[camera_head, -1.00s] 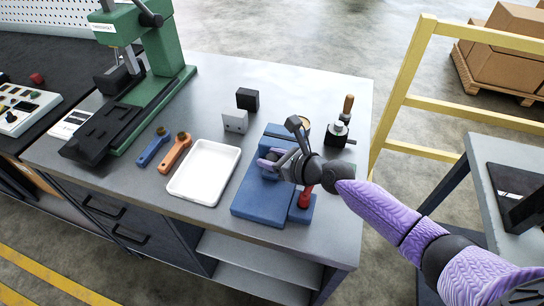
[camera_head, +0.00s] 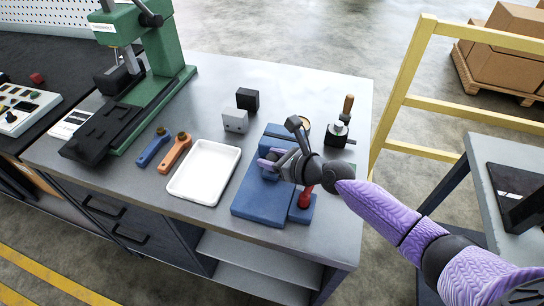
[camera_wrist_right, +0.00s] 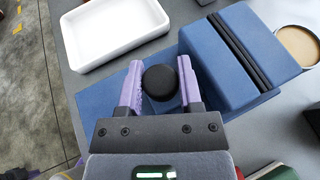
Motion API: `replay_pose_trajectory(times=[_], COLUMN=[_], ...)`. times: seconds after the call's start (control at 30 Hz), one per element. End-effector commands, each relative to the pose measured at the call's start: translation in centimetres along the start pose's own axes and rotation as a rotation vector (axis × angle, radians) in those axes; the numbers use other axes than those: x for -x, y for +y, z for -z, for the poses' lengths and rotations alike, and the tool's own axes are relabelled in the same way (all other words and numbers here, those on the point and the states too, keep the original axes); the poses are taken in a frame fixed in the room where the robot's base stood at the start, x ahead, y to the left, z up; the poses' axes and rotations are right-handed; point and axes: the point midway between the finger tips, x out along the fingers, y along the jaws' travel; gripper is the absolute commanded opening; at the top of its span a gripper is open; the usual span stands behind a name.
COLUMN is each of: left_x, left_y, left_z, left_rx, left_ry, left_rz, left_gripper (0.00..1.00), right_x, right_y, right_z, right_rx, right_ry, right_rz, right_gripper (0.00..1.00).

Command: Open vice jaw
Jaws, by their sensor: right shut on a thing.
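The blue vice (camera_head: 262,208) stands near the right front part of the grey workbench. In the right wrist view its blue jaw blocks (camera_wrist_right: 215,65) show two dark strips close together between them. My right gripper (camera_head: 268,163) is over the vice. In the right wrist view my right gripper (camera_wrist_right: 159,86) has its purple fingers on either side of a round black knob (camera_wrist_right: 161,82) and is shut on it. The knob is hidden in the head view. My left gripper is not in view.
A white tray (camera_head: 183,190) lies left of the vice. A black block (camera_head: 247,99) and a grey block (camera_head: 235,120) stand behind. A green press (camera_head: 160,60) is at the left.

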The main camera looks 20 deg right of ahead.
Motion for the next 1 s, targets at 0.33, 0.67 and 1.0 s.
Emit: replay_pose_trajectory(times=[0.33,0.67,1.0], left_x=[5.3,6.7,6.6], left_y=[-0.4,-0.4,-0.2], left_z=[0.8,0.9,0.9], left_rx=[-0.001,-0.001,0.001], left_ry=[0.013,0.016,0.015], left_rz=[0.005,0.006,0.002], left_gripper=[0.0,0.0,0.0], right_x=[2.2,3.1,3.1], right_y=[5.1,8.2,8.1], right_z=[0.1,1.2,1.3], right_rx=[-0.006,0.0,0.001], right_ry=[0.005,0.0,0.0], right_rz=[-0.008,0.0,0.0], right_gripper=[0.0,0.0,0.6])
